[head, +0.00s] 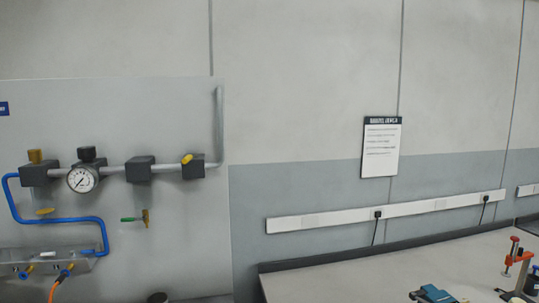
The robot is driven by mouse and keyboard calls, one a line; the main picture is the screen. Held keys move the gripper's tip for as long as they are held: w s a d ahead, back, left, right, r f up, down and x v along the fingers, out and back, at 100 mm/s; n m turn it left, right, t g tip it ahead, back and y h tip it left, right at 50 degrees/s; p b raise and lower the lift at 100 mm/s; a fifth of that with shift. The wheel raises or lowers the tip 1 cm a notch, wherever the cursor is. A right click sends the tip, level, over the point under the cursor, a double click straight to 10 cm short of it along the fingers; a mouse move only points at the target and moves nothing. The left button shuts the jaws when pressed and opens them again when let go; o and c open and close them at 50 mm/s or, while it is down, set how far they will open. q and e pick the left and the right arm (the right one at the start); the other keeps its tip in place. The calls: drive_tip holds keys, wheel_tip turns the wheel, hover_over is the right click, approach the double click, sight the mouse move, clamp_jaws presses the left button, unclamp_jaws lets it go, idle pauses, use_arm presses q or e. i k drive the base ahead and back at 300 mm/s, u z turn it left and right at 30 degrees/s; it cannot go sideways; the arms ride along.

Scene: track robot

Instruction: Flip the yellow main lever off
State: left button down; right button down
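A grey panel (180,255) on the left carries a horizontal grey pipe (112,169) with several dark blocks. A yellow lever (187,159) sits on the front of the rightmost block (194,171), tilted and seen nearly end-on. Other yellow parts are a knob (35,156) on the leftmost block, a flat handle (45,211) below it and a small upright piece (145,218) beside a green handle (130,219). No label shows which one is the main lever. Neither of my grippers is in view.
A workbench (370,280) at the lower right holds red clamps (512,256) and a blue tool (434,293). A notice (381,147) hangs on the wall.

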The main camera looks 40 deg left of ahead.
sight(194, 154)
drive_tip(key=z, duration=0.7)
drive_tip(key=k, duration=0.5)
drive_tip(key=u, duration=1.35)
